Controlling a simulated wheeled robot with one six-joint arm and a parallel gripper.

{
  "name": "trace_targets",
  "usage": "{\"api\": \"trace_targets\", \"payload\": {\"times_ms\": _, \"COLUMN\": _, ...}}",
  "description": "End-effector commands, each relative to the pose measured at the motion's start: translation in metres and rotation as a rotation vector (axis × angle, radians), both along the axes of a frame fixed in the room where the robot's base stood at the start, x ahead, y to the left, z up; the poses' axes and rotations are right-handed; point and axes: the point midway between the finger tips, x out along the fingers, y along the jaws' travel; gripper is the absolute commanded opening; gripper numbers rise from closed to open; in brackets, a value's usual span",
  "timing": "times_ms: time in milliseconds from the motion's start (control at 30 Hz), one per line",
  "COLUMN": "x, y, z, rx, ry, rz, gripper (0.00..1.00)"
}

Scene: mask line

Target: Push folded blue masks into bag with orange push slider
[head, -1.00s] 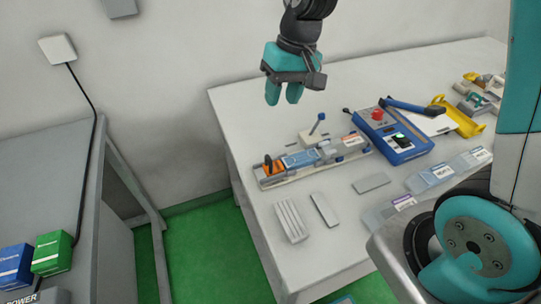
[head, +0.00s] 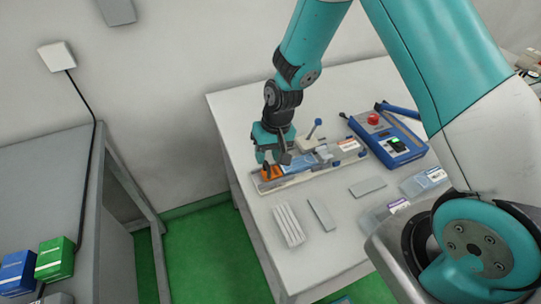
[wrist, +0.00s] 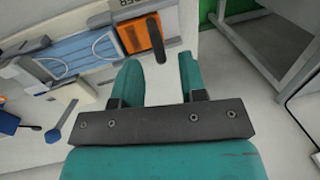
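The orange push slider (head: 271,174) sits at the left end of a pale jig (head: 290,181) on the white table. Its dark upright handle also shows in the wrist view (wrist: 156,40). The folded blue masks (wrist: 82,54) lie flat in the jig beside the slider; they also show in the head view (head: 299,162). A labelled piece (head: 348,146), perhaps the bag, is at the jig's right end. My gripper (head: 269,160) is just above the slider. In the wrist view its teal fingers (wrist: 157,62) are apart and empty, with the handle just beyond the fingertips.
A blue machine (head: 389,139) with a red button stands right of the jig. A lever with a blue knob (head: 317,124) rises behind the jig. Grey strips (head: 288,224) and clear packs (head: 423,181) lie in front. The table's left edge is close to the jig.

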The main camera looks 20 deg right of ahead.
Motion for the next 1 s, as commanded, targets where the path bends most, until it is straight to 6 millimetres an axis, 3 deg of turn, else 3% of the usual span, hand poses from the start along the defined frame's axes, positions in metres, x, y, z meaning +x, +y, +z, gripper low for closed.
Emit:
{"api": "trace_targets", "payload": {"times_ms": 200, "x": 0.000, "y": 0.004, "z": -0.020, "rx": 0.000, "ry": -0.001, "rz": -0.001, "gripper": 0.39}}
{"api": "trace_targets", "payload": {"times_ms": 500, "x": 0.001, "y": 0.004, "z": -0.023, "rx": 0.000, "ry": -0.002, "rz": -0.001, "gripper": 0.39}}
{"api": "trace_targets", "payload": {"times_ms": 533, "x": 0.001, "y": 0.004, "z": -0.023, "rx": 0.000, "ry": -0.002, "rz": -0.001, "gripper": 0.36}}
{"api": "trace_targets", "payload": {"times_ms": 700, "x": 0.001, "y": 0.004, "z": -0.022, "rx": 0.001, "ry": -0.002, "rz": -0.001, "gripper": 0.00}}
{"api": "trace_targets", "payload": {"times_ms": 800, "x": 0.001, "y": 0.004, "z": -0.022, "rx": 0.001, "ry": -0.002, "rz": -0.001, "gripper": 0.00}}
{"api": "trace_targets", "payload": {"times_ms": 833, "x": 0.001, "y": -0.010, "z": -0.022, "rx": 0.001, "ry": 0.000, "rz": -0.009, "gripper": 0.00}}
{"api": "trace_targets", "payload": {"times_ms": 1000, "x": 0.001, "y": 0.003, "z": -0.023, "rx": 0.001, "ry": -0.002, "rz": 0.008, "gripper": 0.00}}
